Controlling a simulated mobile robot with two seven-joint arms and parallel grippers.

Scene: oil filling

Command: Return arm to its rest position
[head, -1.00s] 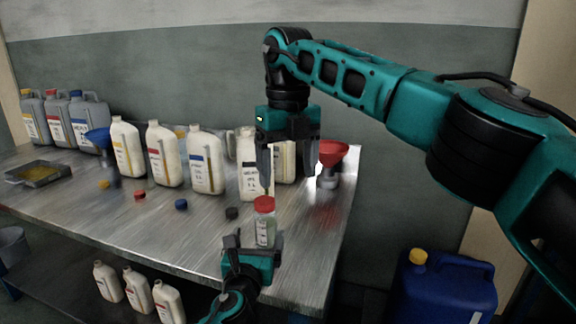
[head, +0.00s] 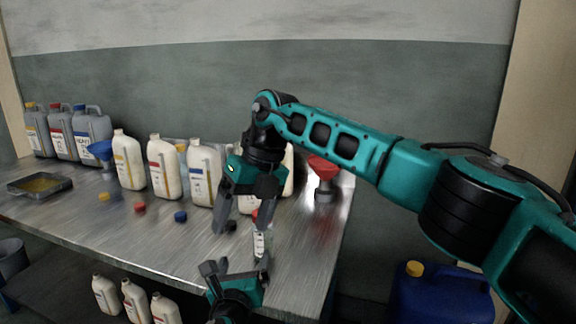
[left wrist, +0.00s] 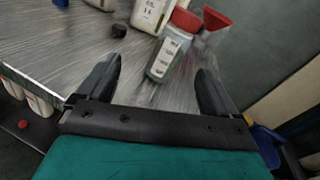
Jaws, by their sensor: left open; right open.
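My left gripper (head: 236,272) is at the front edge of the metal table in the head view. It is open and empty, and its two fingers also show in the left wrist view (left wrist: 158,88). A small clear jar with a red cap (left wrist: 170,58) stands on the table just beyond the fingers, apart from them. In the head view the jar (head: 262,243) is partly covered by my right gripper.
White oil bottles (head: 166,168) line the table (head: 110,215), with grey canisters (head: 92,136) at the left. A red funnel (head: 322,168) stands at the right, a tray (head: 40,186) at the left. Loose caps (head: 181,216) lie in front. A blue canister (head: 440,296) is at lower right.

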